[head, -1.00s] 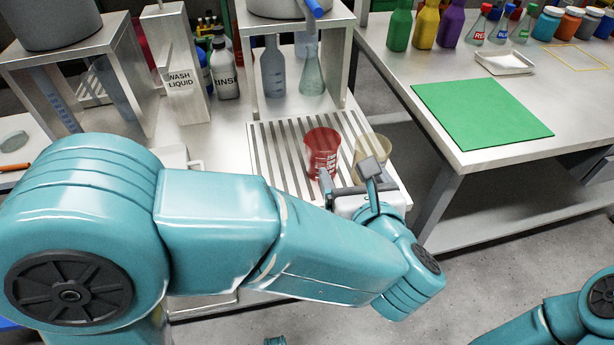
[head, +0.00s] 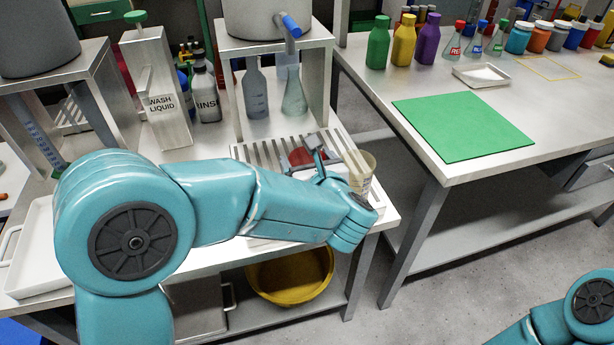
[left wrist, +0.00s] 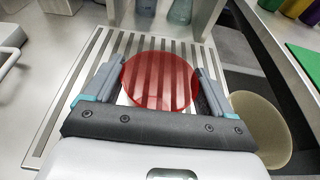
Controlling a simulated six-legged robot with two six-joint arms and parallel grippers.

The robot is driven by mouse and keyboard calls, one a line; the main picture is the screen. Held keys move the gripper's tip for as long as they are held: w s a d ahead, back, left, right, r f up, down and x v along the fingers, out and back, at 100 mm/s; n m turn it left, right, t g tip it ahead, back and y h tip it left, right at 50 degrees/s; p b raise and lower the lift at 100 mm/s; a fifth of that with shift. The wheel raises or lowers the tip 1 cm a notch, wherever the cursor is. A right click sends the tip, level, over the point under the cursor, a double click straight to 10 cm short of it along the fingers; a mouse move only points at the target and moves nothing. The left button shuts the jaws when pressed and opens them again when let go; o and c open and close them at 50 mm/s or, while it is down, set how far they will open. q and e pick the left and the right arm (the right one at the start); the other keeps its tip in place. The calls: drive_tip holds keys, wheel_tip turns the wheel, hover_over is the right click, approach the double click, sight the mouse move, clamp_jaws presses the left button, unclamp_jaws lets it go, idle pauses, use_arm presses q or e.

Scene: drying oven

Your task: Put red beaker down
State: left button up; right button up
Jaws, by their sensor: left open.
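The red see-through beaker (head: 300,157) is on the slatted rack (head: 246,150), partly hidden by my left gripper (head: 317,152) in the head view. In the left wrist view the beaker (left wrist: 158,88) lies between the two fingers of my left gripper (left wrist: 159,68). The fingers are spread, one on each side of it. I cannot tell whether either finger touches the glass. The rack's slats (left wrist: 77,88) show through and around the beaker. My right gripper is out of view.
A pale amber beaker (head: 362,172) stands close on the right of my left gripper; it also shows in the wrist view (left wrist: 260,128). A green mat (head: 462,127) lies clear on the right bench.

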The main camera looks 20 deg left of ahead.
use_arm(q)
drive_tip(key=shift+x, duration=0.95)
drive_tip(key=shift+f, duration=0.1)
drive_tip(key=c, duration=0.7)
drive_tip(key=shift+c, duration=0.5)
